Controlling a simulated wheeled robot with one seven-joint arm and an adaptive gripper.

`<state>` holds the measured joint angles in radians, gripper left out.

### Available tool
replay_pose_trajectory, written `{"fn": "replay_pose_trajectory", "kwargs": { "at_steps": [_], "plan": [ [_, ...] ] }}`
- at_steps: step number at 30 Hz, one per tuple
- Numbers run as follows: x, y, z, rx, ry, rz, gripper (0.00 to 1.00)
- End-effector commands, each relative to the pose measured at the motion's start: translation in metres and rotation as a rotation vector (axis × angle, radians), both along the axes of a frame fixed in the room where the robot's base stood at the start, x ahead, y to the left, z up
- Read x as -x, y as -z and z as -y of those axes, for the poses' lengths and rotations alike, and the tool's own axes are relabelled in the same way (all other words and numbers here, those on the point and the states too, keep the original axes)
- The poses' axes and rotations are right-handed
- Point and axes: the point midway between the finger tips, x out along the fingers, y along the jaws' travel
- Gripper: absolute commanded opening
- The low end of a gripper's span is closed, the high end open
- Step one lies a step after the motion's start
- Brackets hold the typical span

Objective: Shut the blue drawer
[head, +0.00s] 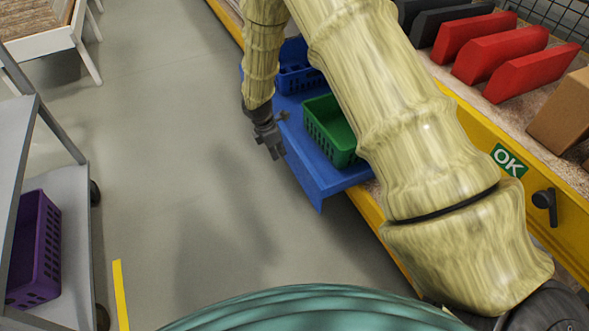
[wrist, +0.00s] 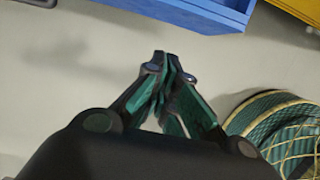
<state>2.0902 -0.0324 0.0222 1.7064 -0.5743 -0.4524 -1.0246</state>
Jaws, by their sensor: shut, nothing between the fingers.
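The blue drawer (head: 308,177) stands pulled out from the yellow bench in the head view. A green basket (head: 330,130) and a blue basket (head: 298,78) sit in it. My arm hides its right part. My gripper (head: 276,150) is shut and empty, just left of the drawer's outer side, pointing down. In the wrist view my gripper (wrist: 168,62) shows its fingertips together over bare floor. The drawer (wrist: 195,14) crosses the top of that view, apart from the fingertips in the picture. I cannot tell whether the gripper touches it.
The yellow bench (head: 470,125) carries red blocks (head: 500,47) and a cardboard box (head: 562,115). A grey cart (head: 62,190) with a purple basket (head: 34,248) stands at left. A white wooden frame (head: 40,45) is at the back left. The floor between cart and drawer is clear.

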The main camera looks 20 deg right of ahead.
Motion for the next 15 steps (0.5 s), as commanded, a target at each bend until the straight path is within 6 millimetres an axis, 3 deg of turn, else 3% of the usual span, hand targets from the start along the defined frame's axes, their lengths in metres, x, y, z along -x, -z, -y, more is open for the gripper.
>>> {"fn": "replay_pose_trajectory", "kwargs": {
  "at_steps": [8,15],
  "plan": [
    [-0.005,0.009,0.004,0.009,-0.015,-0.001,0.0],
    [-0.005,0.04,0.012,0.009,-0.014,-0.002,0.0]
  ]
}}
